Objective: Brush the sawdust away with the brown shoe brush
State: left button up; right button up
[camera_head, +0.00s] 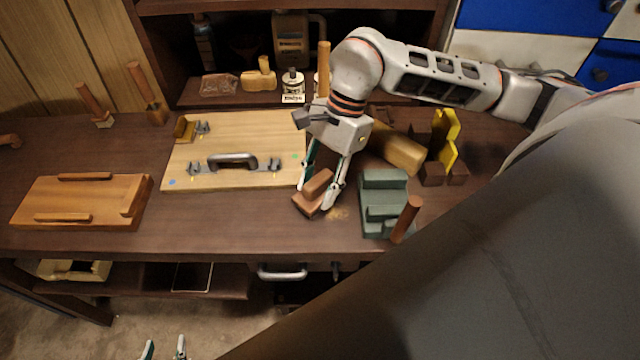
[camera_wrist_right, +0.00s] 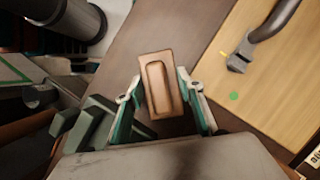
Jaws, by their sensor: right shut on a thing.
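The brown shoe brush (camera_head: 310,199) is on the workbench, between the light wooden board and the grey-green stepped block. My right gripper (camera_head: 325,190) is shut on the brush from above; the right wrist view shows the brush (camera_wrist_right: 161,86) between both fingers. A small tan patch of sawdust (camera_head: 338,213) lies on the bench just right of the brush, partly by the fingertip. Whether the bristles touch the bench is hidden. My left gripper (camera_head: 164,350) shows only its two fingertips at the bottom edge, apart and empty, below the bench front.
The grey-green block (camera_head: 384,190) and an upright wooden handle (camera_head: 407,219) stand close on the right. A wooden tray-like board (camera_head: 75,205) lies far left. The bench front between is clear.

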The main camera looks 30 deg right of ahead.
jog(key=shift+w+a+r, duration=0.1)
jog(key=shift+w+a, duration=0.35)
jog(key=shift+a, duration=0.35)
jog(key=shift+d, duration=0.1)
jog(key=shift+s+d+f+b, duration=0.2)
jog(key=shift+s+d+b, duration=0.4)
jog(key=shift+d, duration=0.5)
jog(key=shift+s+d, duration=0.1)
jog(key=shift+s, duration=0.1)
jog(key=shift+s+d, duration=0.4)
jog(key=shift+d, duration=0.3)
jog(key=shift+r, duration=0.1)
jog(key=shift+a, duration=0.1)
